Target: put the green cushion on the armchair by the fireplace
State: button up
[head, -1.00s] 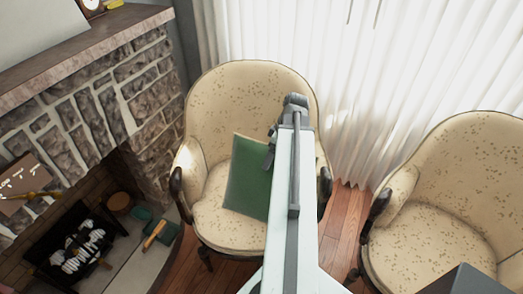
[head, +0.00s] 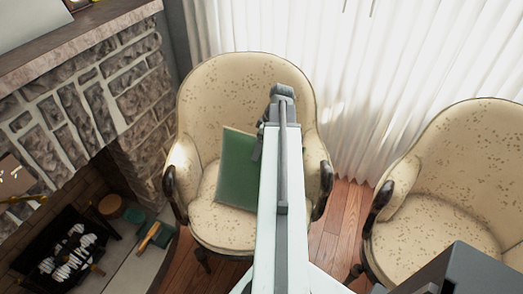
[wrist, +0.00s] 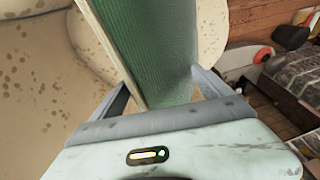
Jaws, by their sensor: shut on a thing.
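The green cushion (head: 238,170) is upright and slightly tilted in front of the backrest of the armchair by the fireplace (head: 230,90), above its seat. I cannot tell whether its lower edge touches the seat. In the wrist view the cushion (wrist: 160,50) stands between the two fingers of my gripper (wrist: 165,90), which is shut on it. In the head view my arm hides the cushion's right side and most of the gripper. The armchair's cream speckled fabric (wrist: 40,75) fills the left of the wrist view.
The stone fireplace (head: 95,95) is at the left, with logs (head: 70,255) in its opening. A second cream armchair (head: 450,160) stands at the right. White curtains (head: 370,70) hang behind. Wooden floor (head: 345,225) shows between the chairs.

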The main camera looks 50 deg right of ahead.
jog(key=o, duration=1.8)
jog(key=shift+o, duration=0.2)
jog(key=shift+r, duration=0.15)
jog(key=p+v, duration=1.1)
jog(key=v, duration=0.1)
jog(key=shift+p, duration=0.3)
jog(key=shift+d, duration=0.1)
